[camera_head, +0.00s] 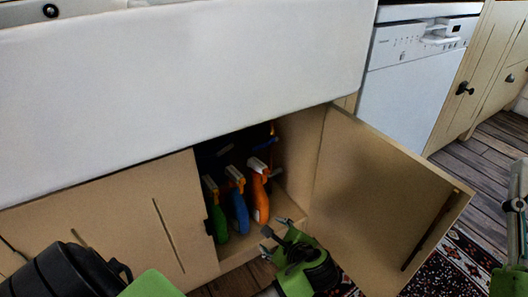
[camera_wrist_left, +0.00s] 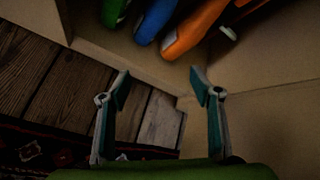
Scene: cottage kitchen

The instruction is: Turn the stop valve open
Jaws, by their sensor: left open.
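The stop valve is not clearly seen. A small blue and yellow-orange fitting (camera_head: 272,138) at the dark back of the open sink cabinet may be it, but I cannot make out its handle's position. My left gripper (camera_head: 274,229) is at the cabinet's front opening, low and in front of the spray bottles. In the left wrist view its two fingers (camera_wrist_left: 159,73) are spread, with nothing between them. My right gripper (camera_head: 515,203) is only partly seen at the right edge, well away from the cabinet.
Green (camera_head: 217,215), blue (camera_head: 239,212) and orange (camera_head: 260,197) spray bottles stand in the cabinet, in front of its dark back. The open door (camera_head: 375,200) stands to the right of my left gripper. A white sink (camera_head: 190,85) overhangs the opening.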

